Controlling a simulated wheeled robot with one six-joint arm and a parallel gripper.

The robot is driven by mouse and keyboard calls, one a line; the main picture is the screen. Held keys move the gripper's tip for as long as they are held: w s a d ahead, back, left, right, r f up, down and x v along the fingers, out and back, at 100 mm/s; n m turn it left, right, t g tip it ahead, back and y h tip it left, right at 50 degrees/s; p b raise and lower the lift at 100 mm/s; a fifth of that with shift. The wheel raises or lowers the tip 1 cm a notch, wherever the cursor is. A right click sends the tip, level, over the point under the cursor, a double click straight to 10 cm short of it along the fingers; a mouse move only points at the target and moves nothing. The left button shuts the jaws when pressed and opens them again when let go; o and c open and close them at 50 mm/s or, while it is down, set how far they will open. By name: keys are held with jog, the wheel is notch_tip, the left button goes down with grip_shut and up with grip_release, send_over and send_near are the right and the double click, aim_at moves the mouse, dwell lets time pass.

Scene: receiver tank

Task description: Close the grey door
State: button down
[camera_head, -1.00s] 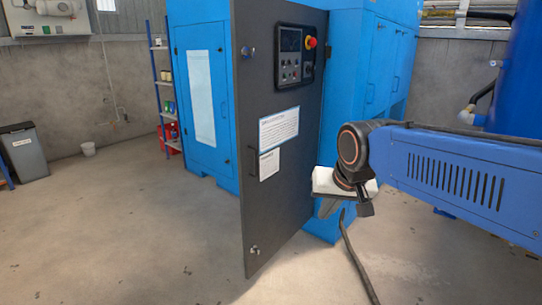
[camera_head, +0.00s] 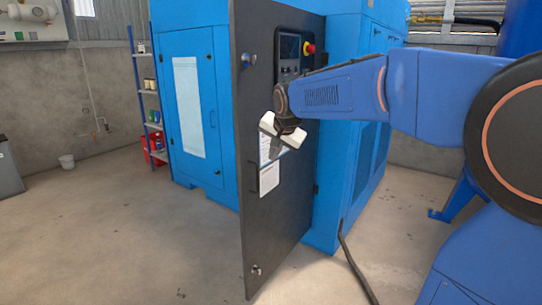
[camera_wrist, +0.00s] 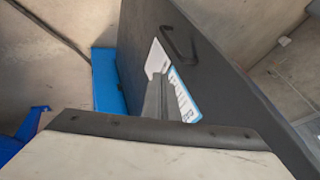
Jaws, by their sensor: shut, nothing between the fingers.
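The grey door (camera_head: 262,222) stands open, swung out from the blue cabinet (camera_head: 345,150), with its hinge side at the right. It carries a control panel with a red knob, paper labels and a dark handle (camera_head: 254,180). In the wrist view the door (camera_wrist: 215,95) fills the middle, with the handle (camera_wrist: 178,45) near the top. My gripper (camera_head: 275,152) is shut and empty, in front of the labels on the door's panel face. In the wrist view its fingers (camera_wrist: 155,98) overlap the label. I cannot tell whether they touch the door.
A black cable (camera_head: 355,265) runs over the floor below my arm. The floor left of the door is clear.

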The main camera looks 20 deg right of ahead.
aim_at(260, 163)
jog(key=shift+w+a+f, duration=0.4)
jog(key=shift+w+f, duration=0.65)
jog(key=shift+w, duration=0.25)
jog(key=shift+w+a+f, duration=0.35)
jog(key=shift+w+f, duration=0.7)
jog(key=shift+w, duration=0.25)
jog(key=shift+w+a+f, duration=0.4)
jog(key=shift+w+f, duration=0.65)
jog(key=shift+w, duration=0.25)
jog(key=shift+w+a, duration=0.1)
jog(key=shift+a, duration=0.05)
